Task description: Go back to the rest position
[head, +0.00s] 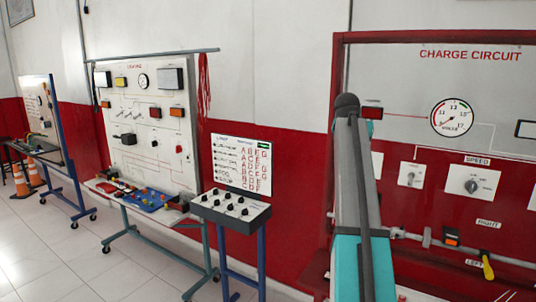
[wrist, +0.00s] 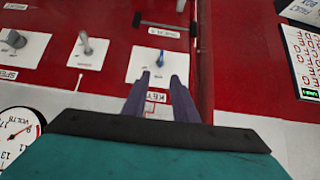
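My gripper (wrist: 161,76) shows in the wrist view with its two dark fingers apart and nothing between them. A small blue key (wrist: 160,58) stands on a white plate (wrist: 136,68) just beyond the fingertips. The word KEY is printed below that plate. Whether the fingertips touch the panel cannot be told. In the head view my arm rises in front of the red CHARGE CIRCUIT trainer (head: 440,54) and the gripper itself cannot be made out.
On the trainer are a volt gauge (head: 451,118), a speed knob (head: 471,186) and a yellow-handled lever (head: 487,266). A small switch stand (head: 231,211) and a wiring trainer board (head: 150,112) stand to the left. Orange cones (head: 20,180) are far left. Tiled floor (head: 50,250) is clear at lower left.

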